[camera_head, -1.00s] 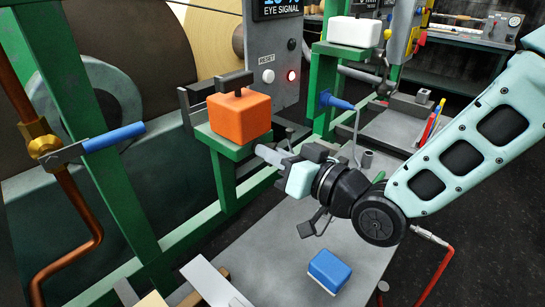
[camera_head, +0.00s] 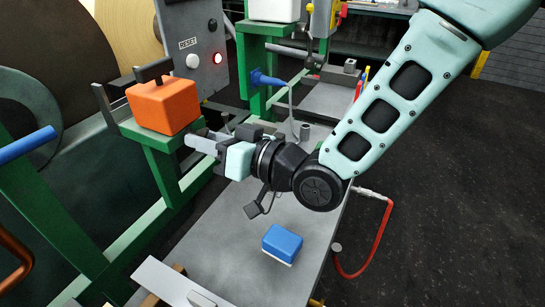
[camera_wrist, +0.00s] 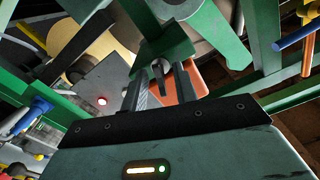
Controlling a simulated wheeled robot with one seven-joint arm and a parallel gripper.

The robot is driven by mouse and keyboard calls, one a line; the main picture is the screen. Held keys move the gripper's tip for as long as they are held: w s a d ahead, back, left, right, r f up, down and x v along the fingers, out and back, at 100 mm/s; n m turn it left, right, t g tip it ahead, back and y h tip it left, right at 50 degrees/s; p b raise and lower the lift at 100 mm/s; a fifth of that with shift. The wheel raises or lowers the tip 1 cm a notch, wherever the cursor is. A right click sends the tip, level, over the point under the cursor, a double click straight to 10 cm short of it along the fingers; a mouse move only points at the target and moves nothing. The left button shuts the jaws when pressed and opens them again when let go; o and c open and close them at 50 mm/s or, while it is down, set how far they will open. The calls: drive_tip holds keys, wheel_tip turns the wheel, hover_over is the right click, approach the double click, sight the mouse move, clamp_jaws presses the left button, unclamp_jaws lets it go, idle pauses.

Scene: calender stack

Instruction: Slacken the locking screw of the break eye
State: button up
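The break eye is most likely the orange box (camera_head: 163,108), which sits on a green bracket with a dark bar above it. My gripper (camera_head: 190,140) is just below and right of the box in the head view, its fingers pointing left toward the bracket. In the wrist view the two fingers (camera_wrist: 162,88) stand apart, with part of the orange box (camera_wrist: 190,82) behind the right one. A dark knob-like part (camera_wrist: 159,68), possibly the locking screw, shows between the fingertips. I cannot tell whether they touch it; the head view does not show it clearly.
A grey panel with a RESET button (camera_head: 193,62) and a lit red lamp (camera_head: 218,58) stands behind the box. Green frame beams (camera_head: 165,175) run below it. A blue block (camera_head: 282,243) lies on the grey table (camera_head: 232,262).

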drive_tip(key=p+v, duration=1.4)
drive_tip(key=v, duration=0.3)
drive_tip(key=shift+p, duration=0.3)
idle(0.5)
